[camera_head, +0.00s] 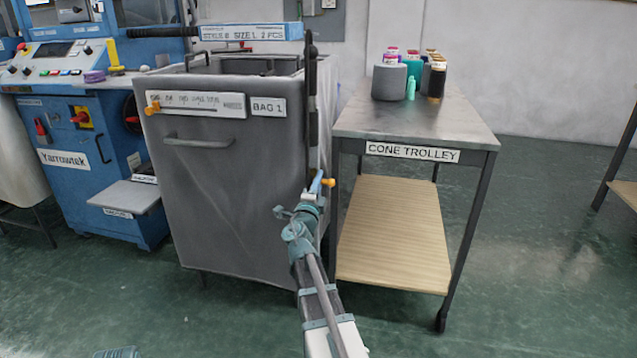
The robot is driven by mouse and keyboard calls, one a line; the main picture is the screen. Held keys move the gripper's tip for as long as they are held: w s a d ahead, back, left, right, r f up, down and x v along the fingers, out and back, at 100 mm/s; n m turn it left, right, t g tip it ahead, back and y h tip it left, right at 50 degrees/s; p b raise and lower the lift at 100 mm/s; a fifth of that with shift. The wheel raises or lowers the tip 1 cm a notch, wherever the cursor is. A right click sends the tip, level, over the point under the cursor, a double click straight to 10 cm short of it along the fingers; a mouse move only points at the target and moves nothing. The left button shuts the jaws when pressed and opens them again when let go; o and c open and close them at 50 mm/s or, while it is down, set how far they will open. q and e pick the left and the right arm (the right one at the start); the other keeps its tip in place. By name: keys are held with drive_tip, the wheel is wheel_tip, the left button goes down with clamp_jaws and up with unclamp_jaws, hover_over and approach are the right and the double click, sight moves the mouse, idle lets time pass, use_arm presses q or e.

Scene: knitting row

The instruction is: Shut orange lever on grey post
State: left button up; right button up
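A dark grey post (313,95) stands upright at the right front corner of the grey bag bin.
The grey bin (220,190) marked BAG 1 has another orange piece (152,108) on its front label strip. The cone trolley (415,125) stands close on the right, bearing yarn cones (390,80). A blue machine (75,130) is at left. Green floor is free at the front.

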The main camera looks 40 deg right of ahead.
drive_tip(key=shift+o, duration=0.8)
drive_tip(key=b+v, duration=0.2)
drive_tip(key=v, duration=1.1)
drive_tip(key=shift+s+a+b, duration=0.25)
drive_tip(key=shift+a+b, duration=0.05)
drive_tip(key=shift+b, duration=0.1)
